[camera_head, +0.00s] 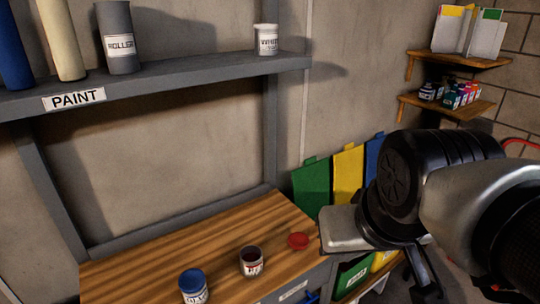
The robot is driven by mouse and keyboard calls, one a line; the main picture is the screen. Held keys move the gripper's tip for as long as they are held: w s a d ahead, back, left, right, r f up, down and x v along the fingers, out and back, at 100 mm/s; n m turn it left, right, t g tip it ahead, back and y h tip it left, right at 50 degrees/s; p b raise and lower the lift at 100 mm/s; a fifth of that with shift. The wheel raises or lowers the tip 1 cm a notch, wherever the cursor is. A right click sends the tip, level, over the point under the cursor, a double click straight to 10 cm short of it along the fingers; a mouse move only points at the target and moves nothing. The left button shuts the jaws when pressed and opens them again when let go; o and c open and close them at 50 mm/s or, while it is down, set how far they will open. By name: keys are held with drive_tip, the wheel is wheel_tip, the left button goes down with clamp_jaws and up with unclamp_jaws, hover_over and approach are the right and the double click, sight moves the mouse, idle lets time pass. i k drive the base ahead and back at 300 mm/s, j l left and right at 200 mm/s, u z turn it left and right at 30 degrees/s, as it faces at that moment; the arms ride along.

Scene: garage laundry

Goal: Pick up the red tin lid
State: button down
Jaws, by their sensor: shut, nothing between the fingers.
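The red tin lid (298,241) lies flat on the wooden workbench top (225,238), close to its right edge. An open tin with dark red inside (251,262) stands to its left and nearer. My gripper (427,290) hangs at the lower right, beyond the bench's right edge and apart from the lid. It is shut and empty. Its dark fingers point downward and show only partly, below my grey and black arm.
A blue-topped tin (194,284) stands at the bench front. A grey shelf (190,75) marked PAINT spans above, holding rolls and a white tin (266,40). Green (312,187) and yellow (348,172) bins stand right of the bench. Small wooden shelves (455,60) hang at upper right.

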sight(299, 241)
drive_tip(key=i+l+u, duration=0.2)
drive_tip(key=l+u, duration=0.25)
drive_tip(key=l, duration=0.2)
drive_tip(key=i+l+u, duration=0.3)
drive_tip(key=l+u, duration=0.25)
drive_tip(key=l, duration=0.15)
